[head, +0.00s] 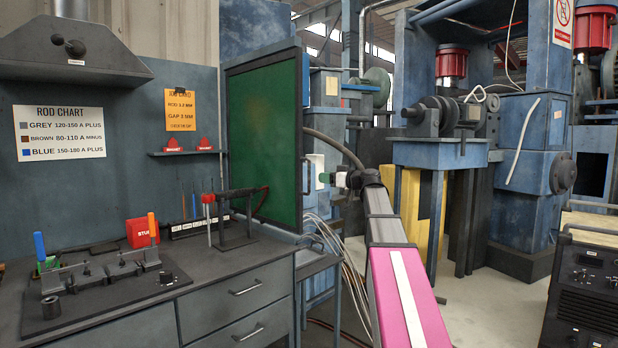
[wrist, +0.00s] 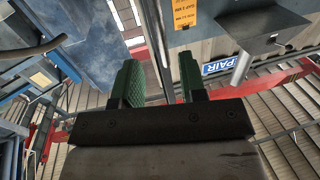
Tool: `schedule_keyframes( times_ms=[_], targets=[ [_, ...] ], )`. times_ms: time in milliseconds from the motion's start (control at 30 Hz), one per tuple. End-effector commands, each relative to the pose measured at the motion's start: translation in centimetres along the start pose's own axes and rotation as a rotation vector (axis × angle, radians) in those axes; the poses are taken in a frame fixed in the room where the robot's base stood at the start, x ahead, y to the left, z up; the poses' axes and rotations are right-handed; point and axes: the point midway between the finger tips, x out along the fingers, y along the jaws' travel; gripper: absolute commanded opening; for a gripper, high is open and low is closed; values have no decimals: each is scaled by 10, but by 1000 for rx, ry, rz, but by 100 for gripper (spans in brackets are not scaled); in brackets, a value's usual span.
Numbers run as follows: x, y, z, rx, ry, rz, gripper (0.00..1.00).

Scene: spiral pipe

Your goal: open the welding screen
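The welding screen (head: 264,140) is a dark green panel in a dark frame at the right end of the bench in the head view. It stands out from the back wall. My gripper (head: 323,178) is just right of the screen's right frame edge, pointing toward it. In the wrist view my gripper (wrist: 161,82) has two green-padded fingers spread apart. A narrow dark upright strip (wrist: 158,40), apparently the screen seen edge-on, lies in line with the gap between them. I cannot tell whether either finger touches it.
The bench (head: 240,286) holds a black fixture plate (head: 105,290), a red box (head: 141,232) and a rod stand (head: 232,230). Cables (head: 340,270) hang beside the bench's right end. A blue machine (head: 440,155) stands behind my arm, and a dark welder (head: 588,290) at far right.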

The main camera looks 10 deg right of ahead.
Motion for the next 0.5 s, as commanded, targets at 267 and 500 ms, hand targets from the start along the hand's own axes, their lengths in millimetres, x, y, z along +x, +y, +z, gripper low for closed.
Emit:
schedule_keyframes(
  times_ms=[267,500],
  targets=[
    [52,1,0,2,-1,-2,38],
    [78,1,0,2,-1,0,38]
  ],
)
